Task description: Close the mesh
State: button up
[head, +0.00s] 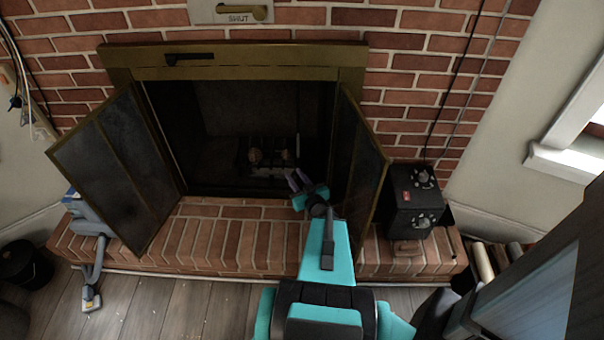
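The fireplace (235,62) has a brass frame around a dark opening. Its left door (118,165) and right door (366,165) are dark panels in brass frames, both swung outward over the hearth. No mesh can be clearly made out; the sides of the opening are too dark to tell whether one hangs there. My gripper (298,180) is in front of the opening, right of its middle and left of the right door. Its two fingers point toward the firebox and are apart, with nothing seen between them.
A black box with knobs (415,203) stands on the brick hearth (215,235) right of the right door. A grey-blue vacuum-like tool (90,215) stands by the left door. Inside the firebox is a grate (270,158). The middle of the hearth is clear.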

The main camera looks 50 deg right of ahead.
jog(key=w+a+f+g+y, duration=0.25)
jog(key=a+f+g, duration=0.75)
jog(key=a+f, duration=0.8)
jog(key=s+a+f+n+g+y, duration=0.1)
jog(key=s+a+n+g+y, duration=0.1)
jog(key=s+a+g, duration=0.3)
jog(key=s+a+f+n+g+y, duration=0.1)
jog(key=s+a+g, duration=0.4)
jog(key=s+a, duration=0.8)
jog(key=a+n+y, duration=0.1)
jog(key=a+n, duration=0.1)
jog(key=a, duration=0.6)
jog(key=shift+s+a+f+y, duration=0.35)
jog(key=shift+s+f, duration=0.05)
jog(key=shift+s, duration=0.1)
